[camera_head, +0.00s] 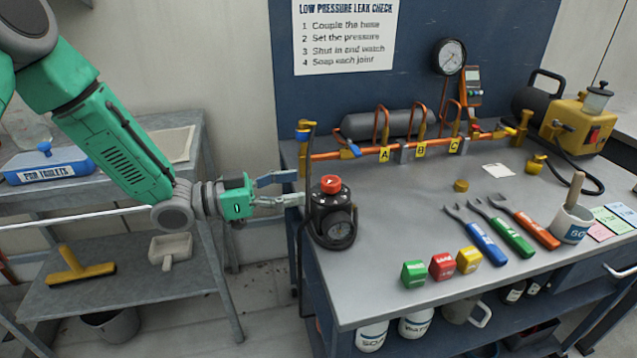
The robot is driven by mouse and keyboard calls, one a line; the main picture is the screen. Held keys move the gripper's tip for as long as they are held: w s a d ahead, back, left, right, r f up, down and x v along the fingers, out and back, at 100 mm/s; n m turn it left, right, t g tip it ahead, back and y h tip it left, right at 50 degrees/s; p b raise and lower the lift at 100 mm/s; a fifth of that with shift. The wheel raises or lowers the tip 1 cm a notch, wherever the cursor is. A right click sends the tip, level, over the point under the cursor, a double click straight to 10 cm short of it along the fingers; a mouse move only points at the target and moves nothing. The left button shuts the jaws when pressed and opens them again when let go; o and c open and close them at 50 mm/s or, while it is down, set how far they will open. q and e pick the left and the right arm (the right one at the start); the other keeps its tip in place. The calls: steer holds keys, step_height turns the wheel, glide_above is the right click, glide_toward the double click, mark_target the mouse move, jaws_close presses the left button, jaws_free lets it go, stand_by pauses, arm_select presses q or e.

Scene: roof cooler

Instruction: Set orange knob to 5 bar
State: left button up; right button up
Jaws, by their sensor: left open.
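The orange knob (331,184) sits on top of a black regulator (325,207) at the bench's left end. A small dial gauge (340,229) faces out from the regulator; its needle and numbers are too small to read. My left gripper (291,188), on a green arm, is just left of the knob. Its two grey fingers are open and point right towards the knob and the regulator's top. They look empty and apart from the knob, though the exact gap is hard to tell. My right gripper is not in view.
An orange pipe manifold with tags A, B and C (420,149) runs behind the regulator. Coloured blocks (442,266) and several wrenches (507,228) lie to the right. A grey shelf cart (125,285) stands left.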

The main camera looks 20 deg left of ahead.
arm_select(q)
steer(key=v, duration=0.4)
steer(key=shift+s+a, duration=0.1)
steer(key=shift+a, duration=0.1)
steer(key=s+d+f+n+g+y, duration=0.15)
steer(key=s+f+n+y, duration=0.3)
steer(key=f, duration=0.55)
steer(key=s+d+f+n+g+y, duration=0.1)
steer(key=s+d+f+n+y, duration=0.3)
steer(key=f, duration=0.7)
steer(key=s+a+f+g+y, duration=0.2)
steer(key=s, duration=0.5)
steer(key=s+a+f+n+g+y, duration=0.1)
steer(key=s+a+f+g+y, duration=0.1)
steer(key=s, duration=0.5)
steer(key=s+a+f+n+g+y, duration=0.1)
steer(key=s+a+f+g+y, duration=0.1)
steer(key=s, duration=0.5)
steer(key=shift+s+a+f+g, duration=0.3)
steer(key=shift+a+f+g, duration=0.15)
steer(key=shift+f, duration=0.45)
steer(key=shift+w+d+y, duration=0.1)
steer(key=shift+w+y, duration=0.05)
steer(key=shift+y, duration=0.1)
